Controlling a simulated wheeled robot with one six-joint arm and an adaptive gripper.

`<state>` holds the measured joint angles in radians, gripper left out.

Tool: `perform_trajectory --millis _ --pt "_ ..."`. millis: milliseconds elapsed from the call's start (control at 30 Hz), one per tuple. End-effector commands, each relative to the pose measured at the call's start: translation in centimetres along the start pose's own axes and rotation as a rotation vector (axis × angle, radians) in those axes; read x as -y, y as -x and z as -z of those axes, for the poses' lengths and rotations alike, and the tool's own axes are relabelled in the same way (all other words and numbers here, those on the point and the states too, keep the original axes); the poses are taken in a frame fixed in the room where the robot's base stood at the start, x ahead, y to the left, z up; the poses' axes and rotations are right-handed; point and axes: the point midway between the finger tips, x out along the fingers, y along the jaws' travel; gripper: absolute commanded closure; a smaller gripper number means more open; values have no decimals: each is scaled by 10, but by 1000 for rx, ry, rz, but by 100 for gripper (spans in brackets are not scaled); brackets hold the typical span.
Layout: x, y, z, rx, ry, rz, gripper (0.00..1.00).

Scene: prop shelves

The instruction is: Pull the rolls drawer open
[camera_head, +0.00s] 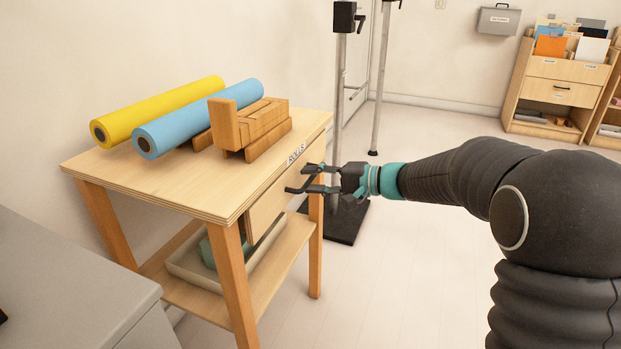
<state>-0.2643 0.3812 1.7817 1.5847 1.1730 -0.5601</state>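The rolls drawer (268,208) is a pale wood front under the top of a wooden table (120,170). A "ROLLS" label (296,154) sits on the table's edge above it. The fingers are apart, one above the other. Whether they touch the drawer or a handle I cannot tell; any handle is hidden or too small to make out.
A yellow roll (150,108), a blue roll (195,120) and a wooden block piece (255,125) lie on the table. A tray (190,272) rests on its lower shelf. A dark stand base (345,225) stands behind my gripper. The floor to the front right is clear.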

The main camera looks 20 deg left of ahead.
Motion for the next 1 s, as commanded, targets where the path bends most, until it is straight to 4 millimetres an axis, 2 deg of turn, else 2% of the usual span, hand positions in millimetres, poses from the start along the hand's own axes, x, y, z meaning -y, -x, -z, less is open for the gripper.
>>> perform_trajectory --millis 133,433,467,600,1000 --pt "0 -9 0 -1 1 -1 63" --pt "0 -11 0 -1 1 -1 63" --pt "0 -11 0 -1 1 -1 68" --pt "0 -11 0 -1 1 -1 100" --pt "-1 -11 -4 8 3 0 100"
